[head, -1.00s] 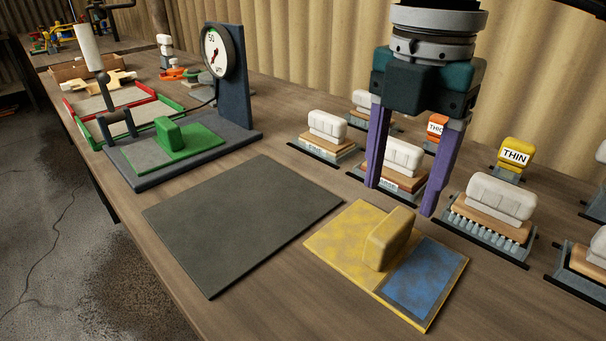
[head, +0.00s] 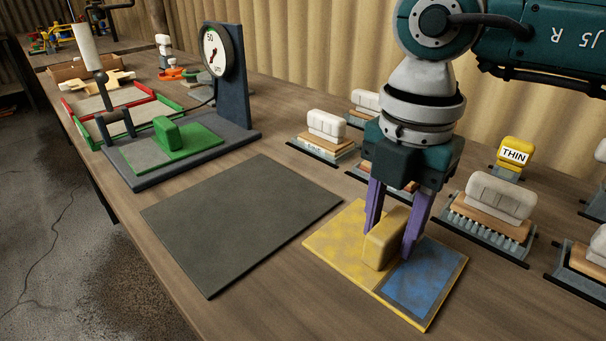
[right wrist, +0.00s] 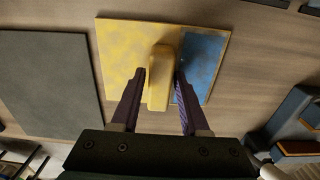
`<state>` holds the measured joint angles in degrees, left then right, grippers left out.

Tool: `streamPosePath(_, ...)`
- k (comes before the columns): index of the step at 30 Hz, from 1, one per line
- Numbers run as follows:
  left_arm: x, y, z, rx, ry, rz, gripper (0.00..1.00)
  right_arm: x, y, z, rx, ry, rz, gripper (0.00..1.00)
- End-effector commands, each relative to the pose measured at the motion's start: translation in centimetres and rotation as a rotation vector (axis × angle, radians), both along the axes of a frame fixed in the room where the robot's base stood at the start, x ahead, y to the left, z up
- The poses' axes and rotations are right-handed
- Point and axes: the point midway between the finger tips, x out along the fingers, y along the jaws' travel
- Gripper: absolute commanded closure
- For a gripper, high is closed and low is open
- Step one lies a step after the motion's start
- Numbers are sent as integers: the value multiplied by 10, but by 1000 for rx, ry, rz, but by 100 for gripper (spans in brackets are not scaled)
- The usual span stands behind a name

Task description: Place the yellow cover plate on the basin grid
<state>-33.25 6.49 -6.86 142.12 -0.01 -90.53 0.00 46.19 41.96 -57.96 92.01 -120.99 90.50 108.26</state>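The yellow cover plate (head: 335,238) lies flat on the bench, with a raised yellow handle block (head: 384,240) and a blue patch on its right part; it also shows in the right wrist view (right wrist: 121,55). My right gripper (head: 392,240) is over the plate with its purple fingers open, one on each side of the handle. In the right wrist view the handle stands between the two fingertips (right wrist: 160,80), with small gaps. My left gripper is not in view. I cannot make out a basin grid for certain.
A dark grey mat (head: 240,222) lies left of the plate. Behind it stand a green block on a plate (head: 170,135) and a dial gauge (head: 215,50). Several brushes on racks, one a bristle brush (head: 488,210), and a THIN-labelled yellow block (head: 515,153) stand to the right.

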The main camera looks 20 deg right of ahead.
Motion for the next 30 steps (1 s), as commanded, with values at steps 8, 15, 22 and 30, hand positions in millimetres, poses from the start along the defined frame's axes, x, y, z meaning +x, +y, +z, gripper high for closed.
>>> streamPosePath(8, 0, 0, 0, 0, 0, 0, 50, 0, 0, 0, 0, 0, 0, 88)
streamPosePath(15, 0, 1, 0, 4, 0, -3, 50, 0, 0, 0, 0, 0, 0, 100)
streamPosePath(22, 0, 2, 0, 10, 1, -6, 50, 0, 0, 0, 0, 0, 0, 100)
streamPosePath(30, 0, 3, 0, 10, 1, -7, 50, 0, 0, 1, 0, 0, 0, 100)
